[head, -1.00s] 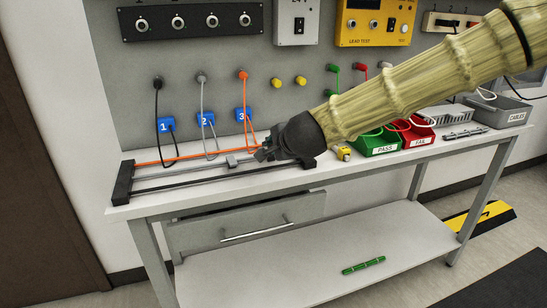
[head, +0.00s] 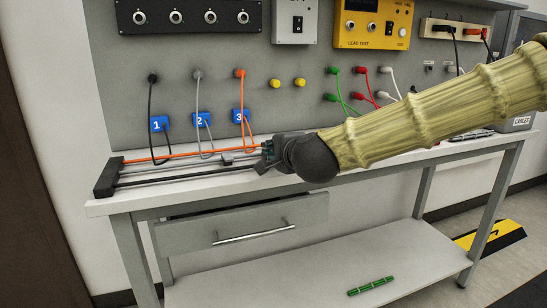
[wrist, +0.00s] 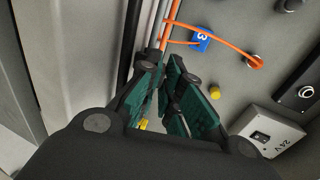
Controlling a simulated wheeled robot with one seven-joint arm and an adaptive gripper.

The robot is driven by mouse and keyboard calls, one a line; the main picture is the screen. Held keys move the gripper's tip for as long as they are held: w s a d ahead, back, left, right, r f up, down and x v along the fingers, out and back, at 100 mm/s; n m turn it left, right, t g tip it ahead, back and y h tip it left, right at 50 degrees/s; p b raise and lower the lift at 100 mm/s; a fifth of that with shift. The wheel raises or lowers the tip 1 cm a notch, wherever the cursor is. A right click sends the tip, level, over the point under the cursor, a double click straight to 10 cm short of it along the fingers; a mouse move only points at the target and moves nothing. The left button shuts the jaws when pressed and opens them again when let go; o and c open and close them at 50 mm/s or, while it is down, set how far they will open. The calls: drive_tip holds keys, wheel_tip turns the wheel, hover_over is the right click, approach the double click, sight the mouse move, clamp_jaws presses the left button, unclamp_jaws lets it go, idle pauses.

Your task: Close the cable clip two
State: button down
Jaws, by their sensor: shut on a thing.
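The cable frame (head: 106,178) lies on the left of the bench. An orange cable (head: 190,153), a grey one and a black one run along it. A small grey clip-like block (head: 227,158) sits on the middle line of the frame, just left of my gripper (head: 266,151). My gripper is at the right part of the frame, low over the cables. In the wrist view the teal-padded fingers (wrist: 172,92) are near each other, beside the orange and grey cables (wrist: 165,30). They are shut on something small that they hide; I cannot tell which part. No clip's number is readable.
Blue tags 1 (head: 158,124), 2 (head: 201,119) and 3 (head: 240,116) hang on the cables by the back panel. A drawer handle (head: 253,233) sticks out below the bench top. A green object (head: 371,286) lies on the lower shelf.

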drive_tip(key=shift+b, duration=0.3)
idle(0.4)
drive_tip(key=c, duration=1.6)
unclamp_jaws()
drive_tip(key=shift+f, duration=0.1)
drive_tip(key=shift+f, duration=0.1)
drive_tip(key=shift+r+p, duration=0.2)
drive_tip(key=shift+p, duration=0.35)
drive_tip(key=shift+r+p, duration=0.25)
drive_tip(key=shift+p, duration=0.95)
drive_tip(key=p, duration=0.2)
drive_tip(key=r+g+p, duration=0.1)
drive_tip(key=p, duration=0.1)
drive_tip(key=shift+w+a+g+h+p, duration=0.1)
drive_tip(key=shift+w+g+h+p, duration=0.1)
drive_tip(key=shift+g+h+p, duration=0.15)
